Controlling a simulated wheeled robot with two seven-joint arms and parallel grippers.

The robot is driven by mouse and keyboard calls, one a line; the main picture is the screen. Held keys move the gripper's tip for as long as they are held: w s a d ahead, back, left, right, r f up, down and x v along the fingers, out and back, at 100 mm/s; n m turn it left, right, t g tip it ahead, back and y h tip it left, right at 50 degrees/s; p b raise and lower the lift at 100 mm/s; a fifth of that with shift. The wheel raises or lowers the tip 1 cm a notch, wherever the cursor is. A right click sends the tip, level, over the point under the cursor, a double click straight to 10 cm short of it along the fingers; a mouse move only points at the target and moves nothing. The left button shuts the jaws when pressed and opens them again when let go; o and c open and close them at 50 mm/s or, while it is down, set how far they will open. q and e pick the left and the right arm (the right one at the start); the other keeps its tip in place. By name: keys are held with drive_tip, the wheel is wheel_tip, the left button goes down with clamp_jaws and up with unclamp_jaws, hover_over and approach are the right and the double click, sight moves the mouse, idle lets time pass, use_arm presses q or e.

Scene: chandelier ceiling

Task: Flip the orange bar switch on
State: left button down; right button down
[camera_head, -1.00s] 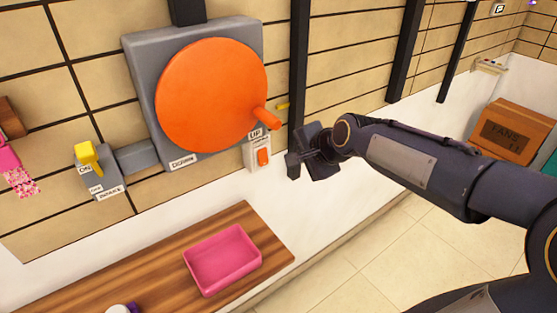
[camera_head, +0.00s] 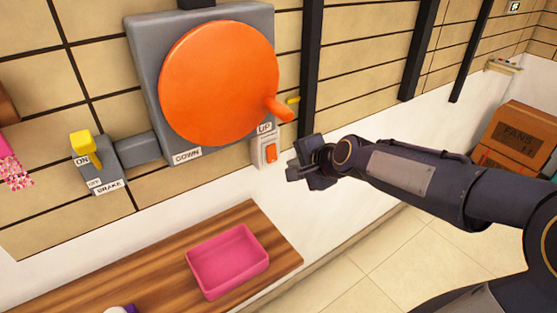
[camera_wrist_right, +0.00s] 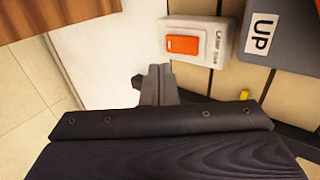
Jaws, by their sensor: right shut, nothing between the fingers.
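The orange bar switch (camera_head: 271,152) is a small orange rocker on a white plate (camera_head: 258,157) on the wall, just below the UP label. In the right wrist view the orange rocker (camera_wrist_right: 182,44) sits on its white plate, beside small print that seems to start with "LAMP". My right gripper (camera_head: 291,168) is shut and empty, just right of and slightly below the switch in the head view, apart from it. Its closed fingers (camera_wrist_right: 159,78) also show in the right wrist view, below and left of the rocker. My left gripper is not in view.
A large orange disc with a handle (camera_head: 220,82) is mounted on a grey panel (camera_head: 146,60) above the switch. A yellow brake lever (camera_head: 83,143) is to the left. A pink tray (camera_head: 228,262) lies on a wooden board (camera_head: 160,262) below. Boxes (camera_head: 520,135) stand far right.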

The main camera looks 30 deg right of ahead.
sight(272, 154)
drive_tip(key=x, duration=0.4)
drive_tip(key=r+x, duration=0.1)
drive_tip(key=x, duration=0.1)
drive_tip(key=shift+w+f, duration=0.1)
drive_tip(key=shift+w, duration=0.35)
drive_tip(key=shift+w+f, duration=0.1)
drive_tip(key=shift+w, duration=0.65)
drive_tip(key=f+b, duration=0.1)
drive_tip(key=b, duration=0.1)
drive_tip(key=shift+w+b, duration=0.15)
drive_tip(key=shift+b, duration=0.25)
drive_tip(key=shift+r+t, duration=0.3)
drive_tip(key=shift+t, duration=0.1)
drive_tip(key=shift+r+p, duration=0.9)
drive_tip(key=shift+r, duration=0.1)
drive_tip(key=shift+w, duration=0.1)
drive_tip(key=shift+f, duration=0.1)
